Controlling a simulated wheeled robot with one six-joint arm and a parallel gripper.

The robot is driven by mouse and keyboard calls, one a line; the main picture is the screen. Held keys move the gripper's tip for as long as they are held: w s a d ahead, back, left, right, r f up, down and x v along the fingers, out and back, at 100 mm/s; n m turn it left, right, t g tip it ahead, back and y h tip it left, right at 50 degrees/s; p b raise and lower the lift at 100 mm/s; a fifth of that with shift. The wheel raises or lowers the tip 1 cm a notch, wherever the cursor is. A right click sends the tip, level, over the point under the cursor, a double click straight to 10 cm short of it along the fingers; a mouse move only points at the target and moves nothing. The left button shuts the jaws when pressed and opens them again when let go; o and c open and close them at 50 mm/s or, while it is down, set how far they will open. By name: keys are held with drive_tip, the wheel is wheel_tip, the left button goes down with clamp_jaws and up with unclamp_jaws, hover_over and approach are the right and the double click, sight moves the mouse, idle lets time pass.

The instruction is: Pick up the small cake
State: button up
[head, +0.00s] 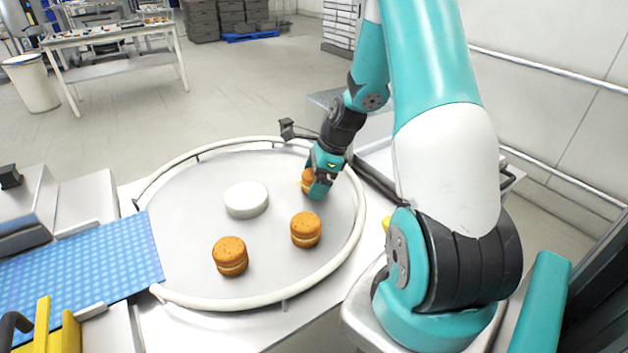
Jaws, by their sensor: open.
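Three small round orange-brown filled cakes are on a grey round table (185,235) with a raised pale rim. One cake (230,256) sits at the front left and another cake (306,229) at the front middle, both clear of my arm. The third cake (307,178) is farther back on the right, partly hidden by my gripper. My gripper (314,187) is open and low over the table, its fingers beside this third cake. I cannot tell whether the fingers touch it.
A white round hub (246,199) stands up in the middle of the table. A blue conveyor belt (85,266) meets the rim at the left. A dark bracket (297,131) is at the back edge. Yellow parts (55,328) stand at the front left.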

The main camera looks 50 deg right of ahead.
drive_tip(key=shift+f, duration=0.2)
drive_tip(key=c, duration=0.8)
drive_tip(key=shift+o, duration=0.3)
drive_tip(key=shift+r, duration=0.1)
